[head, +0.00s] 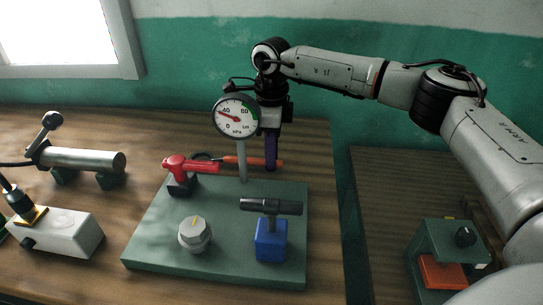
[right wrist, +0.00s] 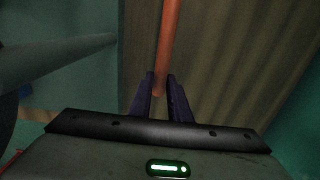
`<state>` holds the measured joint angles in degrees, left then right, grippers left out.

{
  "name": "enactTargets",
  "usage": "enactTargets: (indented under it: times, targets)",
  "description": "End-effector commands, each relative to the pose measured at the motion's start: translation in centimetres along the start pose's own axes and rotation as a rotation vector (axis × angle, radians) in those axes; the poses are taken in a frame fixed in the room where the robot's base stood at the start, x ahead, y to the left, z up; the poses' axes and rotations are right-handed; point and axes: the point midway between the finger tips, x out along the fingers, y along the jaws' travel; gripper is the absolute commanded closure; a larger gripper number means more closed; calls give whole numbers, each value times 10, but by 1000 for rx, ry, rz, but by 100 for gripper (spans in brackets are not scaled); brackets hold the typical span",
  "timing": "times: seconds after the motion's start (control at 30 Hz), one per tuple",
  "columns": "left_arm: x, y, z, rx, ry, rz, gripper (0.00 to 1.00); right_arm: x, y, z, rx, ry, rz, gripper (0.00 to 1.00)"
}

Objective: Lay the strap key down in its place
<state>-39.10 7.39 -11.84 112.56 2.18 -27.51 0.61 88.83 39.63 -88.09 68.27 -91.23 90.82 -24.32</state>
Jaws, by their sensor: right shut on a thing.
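The strap key has an orange handle (head: 243,160) and a dark loop (head: 207,157) at its left end. In the head view it shows behind the green base plate (head: 225,190), partly hidden by the gauge post. My right gripper (head: 270,165) points down, its purple fingers shut on the right part of the handle. In the right wrist view the orange handle (right wrist: 168,45) runs from between the fingertips (right wrist: 160,82) toward the top edge. I cannot tell whether the key touches the table. No marked place for it is clear. My left gripper is not in view.
A dial gauge (head: 235,115) stands on a post close to my right gripper. The green plate carries a red valve handle (head: 190,164), a grey knob (head: 194,234) and a blue block with a black T-handle (head: 271,240). A gap separates the right table (head: 375,185).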

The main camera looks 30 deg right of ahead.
Motion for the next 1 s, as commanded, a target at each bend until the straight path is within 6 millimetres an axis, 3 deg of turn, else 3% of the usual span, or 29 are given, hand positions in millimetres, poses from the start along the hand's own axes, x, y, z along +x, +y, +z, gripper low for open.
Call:
enactTargets:
  times: [0.4,0.43,0.53,0.93,1.0]
  targets:
    - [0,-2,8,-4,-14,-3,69,10,0,0,0,-2,-1,100]
    - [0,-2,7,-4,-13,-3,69,10,0,0,0,-1,-1,80]
    - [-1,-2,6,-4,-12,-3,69,10,0,0,0,-1,-1,65]
    - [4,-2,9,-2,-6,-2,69,14,0,0,-1,-2,-2,65]
    - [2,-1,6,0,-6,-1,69,1,-1,1,0,-4,-3,65]
